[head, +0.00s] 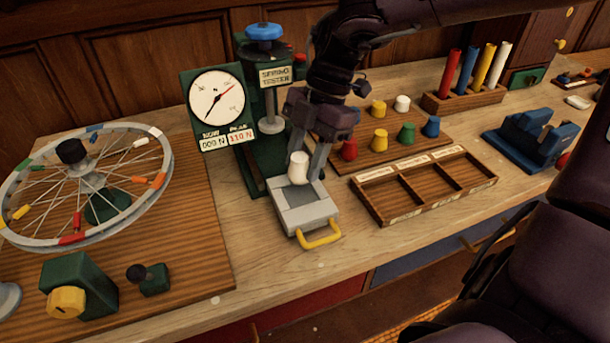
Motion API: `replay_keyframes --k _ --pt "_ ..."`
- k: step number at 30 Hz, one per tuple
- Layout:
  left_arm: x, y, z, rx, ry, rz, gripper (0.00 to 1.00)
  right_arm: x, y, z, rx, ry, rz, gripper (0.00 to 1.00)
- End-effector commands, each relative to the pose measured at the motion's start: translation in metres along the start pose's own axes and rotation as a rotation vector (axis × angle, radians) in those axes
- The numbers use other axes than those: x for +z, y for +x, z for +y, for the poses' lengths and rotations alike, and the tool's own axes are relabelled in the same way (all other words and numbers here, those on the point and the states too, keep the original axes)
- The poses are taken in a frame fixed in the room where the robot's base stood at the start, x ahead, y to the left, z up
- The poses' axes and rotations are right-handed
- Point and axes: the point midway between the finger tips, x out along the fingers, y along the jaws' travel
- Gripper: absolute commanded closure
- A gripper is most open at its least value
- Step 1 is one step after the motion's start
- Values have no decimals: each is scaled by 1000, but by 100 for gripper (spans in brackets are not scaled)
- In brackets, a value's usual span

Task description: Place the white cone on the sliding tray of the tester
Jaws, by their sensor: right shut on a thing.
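The white cone (299,168) is between the fingers of my right gripper (308,165), which is shut on it. It is over the rear part of the tester's grey sliding tray (322,211); I cannot tell whether it touches the tray. The tray is pulled out towards the front and has a yellow handle (320,236). The green spring tester (256,150) stands behind it, with a round dial (216,97) and a blue knob (264,32). My right gripper and arm hide part of the tester and tray. My left gripper is not in view.
A board with several coloured cones (380,140), one of them white (402,103), is right of the tray. A divided wooden box (424,187) lies in front of it. A spoked wheel (85,185) stands at left. Bare bench shows left of the tray.

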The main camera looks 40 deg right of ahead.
Motion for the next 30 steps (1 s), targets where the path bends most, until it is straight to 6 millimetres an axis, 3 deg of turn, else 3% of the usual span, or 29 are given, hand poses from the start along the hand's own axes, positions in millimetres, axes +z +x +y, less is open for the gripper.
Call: replay_keyframes --k 9,22,23,27,30 --pt "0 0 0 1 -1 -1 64 16 38 0 -1 2 1 87" --pt "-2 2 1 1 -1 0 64 18 43 0 1 1 1 87" --pt "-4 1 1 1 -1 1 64 18 43 0 1 1 0 63" --pt "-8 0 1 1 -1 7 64 18 42 0 1 1 0 45" --pt "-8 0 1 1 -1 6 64 18 42 0 1 1 0 43"
